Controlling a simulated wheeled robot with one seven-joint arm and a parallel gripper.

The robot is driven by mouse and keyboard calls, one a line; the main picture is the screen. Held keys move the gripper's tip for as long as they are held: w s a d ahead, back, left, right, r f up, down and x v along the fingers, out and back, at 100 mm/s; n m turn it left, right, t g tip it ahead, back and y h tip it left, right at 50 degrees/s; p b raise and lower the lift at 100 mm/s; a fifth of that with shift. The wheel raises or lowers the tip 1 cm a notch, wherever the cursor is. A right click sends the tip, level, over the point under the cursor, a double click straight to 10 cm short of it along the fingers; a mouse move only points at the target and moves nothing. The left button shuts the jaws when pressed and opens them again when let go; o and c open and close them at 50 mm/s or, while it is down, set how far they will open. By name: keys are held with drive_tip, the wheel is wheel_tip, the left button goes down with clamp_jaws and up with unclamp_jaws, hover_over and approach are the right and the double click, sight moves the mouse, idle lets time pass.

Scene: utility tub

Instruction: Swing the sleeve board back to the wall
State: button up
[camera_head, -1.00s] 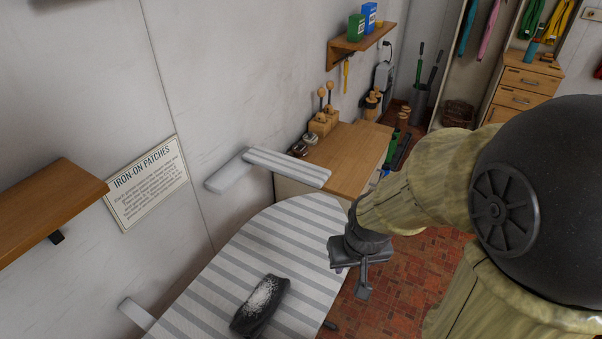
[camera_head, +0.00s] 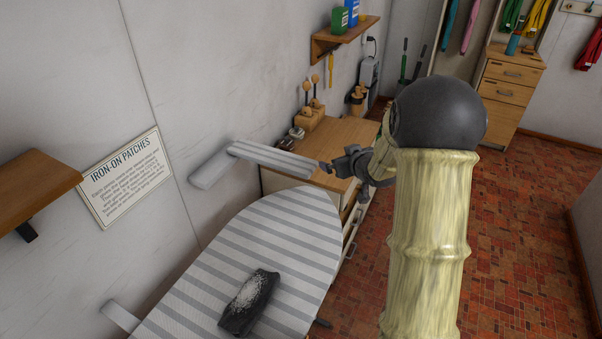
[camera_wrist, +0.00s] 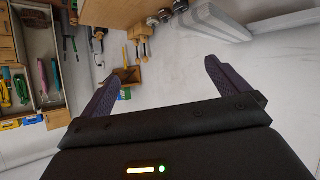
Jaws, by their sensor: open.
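The sleeve board (camera_head: 275,157) is a narrow, pale striped board. It sticks out from a pale mount (camera_head: 213,166) on the wall, above the far end of the striped ironing board (camera_head: 300,215). My gripper (camera_head: 327,167) is at the free right end of the sleeve board in the head view; I cannot tell whether it touches. In the wrist view my gripper (camera_wrist: 160,82) has its two dark fingers wide apart with nothing between them. A pale piece (camera_wrist: 215,22) beyond the right finger seems to be part of the sleeve board or its mount.
A dark bag-like object (camera_head: 249,303) lies on the ironing board. A wooden cabinet (camera_head: 345,135) with tools stands behind the sleeve board. A wooden shelf (camera_head: 40,190) and a patches sign (camera_head: 122,178) are on the left wall. The red tiled floor (camera_head: 510,230) at right is open.

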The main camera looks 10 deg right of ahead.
sight(301, 167)
drive_tip(key=w+d+f+n+t+y+b, duration=0.2)
drive_tip(key=w+f+n+y, duration=0.1)
drive_tip(key=w+f+y, duration=0.25)
drive_tip(key=s+d+f+n+g+y+b, duration=0.2)
drive_tip(key=s+f+n+g+y, duration=0.1)
drive_tip(key=y, duration=0.4)
wheel_tip(301, 167, down, 2)
drive_tip(key=shift+s+f+n+g+y, duration=0.15)
drive_tip(key=shift+s+n+g+y, duration=0.2)
drive_tip(key=shift+s+n, duration=0.35)
drive_tip(key=shift+w, duration=0.15)
drive_tip(key=b+x, duration=0.1)
drive_tip(key=x, duration=1.6)
drive_tip(key=shift+w+a, duration=0.15)
drive_tip(key=shift+w, duration=0.05)
drive_tip(key=c, duration=1.3)
